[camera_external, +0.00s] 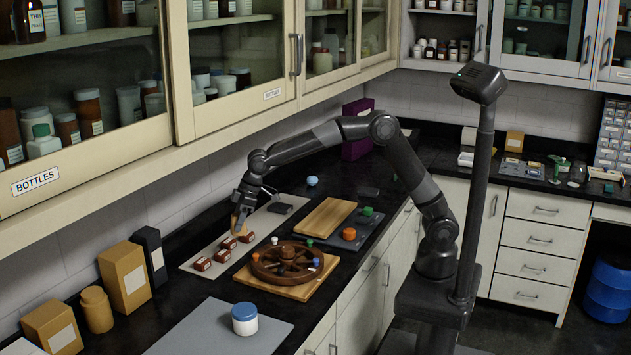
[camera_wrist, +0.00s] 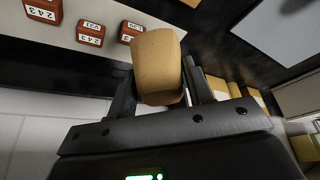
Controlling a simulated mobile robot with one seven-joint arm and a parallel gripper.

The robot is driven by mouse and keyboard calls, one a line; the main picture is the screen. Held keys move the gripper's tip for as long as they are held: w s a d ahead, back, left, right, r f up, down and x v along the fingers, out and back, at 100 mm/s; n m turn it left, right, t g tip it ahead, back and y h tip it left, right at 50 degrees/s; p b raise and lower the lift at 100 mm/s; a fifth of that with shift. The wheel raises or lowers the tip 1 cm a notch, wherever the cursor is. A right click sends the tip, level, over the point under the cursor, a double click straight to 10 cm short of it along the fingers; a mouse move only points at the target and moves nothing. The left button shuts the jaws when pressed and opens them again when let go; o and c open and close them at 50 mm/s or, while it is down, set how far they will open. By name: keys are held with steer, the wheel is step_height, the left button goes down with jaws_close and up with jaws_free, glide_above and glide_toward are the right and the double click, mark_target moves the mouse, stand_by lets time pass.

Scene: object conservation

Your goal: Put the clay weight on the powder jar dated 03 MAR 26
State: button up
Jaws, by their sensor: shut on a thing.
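My gripper (camera_external: 240,208) is shut on a tan, rounded block that looks like the clay weight (camera_external: 238,222). In the wrist view the clay weight (camera_wrist: 158,62) sits between the two fingers of my gripper (camera_wrist: 160,88). My gripper is over the cream mat at the back of the counter. A white jar with a blue lid (camera_external: 245,319) stands on a grey mat at the front. No date is readable on any jar, so I cannot tell which is dated 03 MAR 26.
Red-brown numbered blocks (camera_external: 201,264) lie on the cream mat (camera_external: 262,222), near my gripper; they also show in the wrist view (camera_wrist: 90,33). A bare wooden board (camera_external: 325,217) lies behind the wheel. Boxes (camera_external: 125,278) line the left wall. Cabinets (camera_external: 235,75) overhang the counter.

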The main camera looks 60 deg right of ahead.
steer(key=s+a+r+n+g+y, duration=0.1)
steer(key=s+a+r+n, duration=0.2)
steer(key=s+a, duration=0.5)
steer(key=s+a+r+n+g, duration=0.1)
steer(key=s+a+r+n, duration=0.15)
steer(key=s+a, duration=0.55)
glide_toward(237, 312)
steer(key=shift+w+a, duration=0.2)
steer(key=shift+a, duration=0.25)
steer(key=shift+a+f, duration=0.1)
steer(key=shift+a, duration=0.05)
steer(key=shift+f+m, duration=0.25)
steer(key=shift+f, duration=1.75)
steer(key=shift+f, duration=0.1)
steer(key=o, duration=1.1)
steer(key=v, duration=1.2)
steer(key=shift+s, duration=0.25)
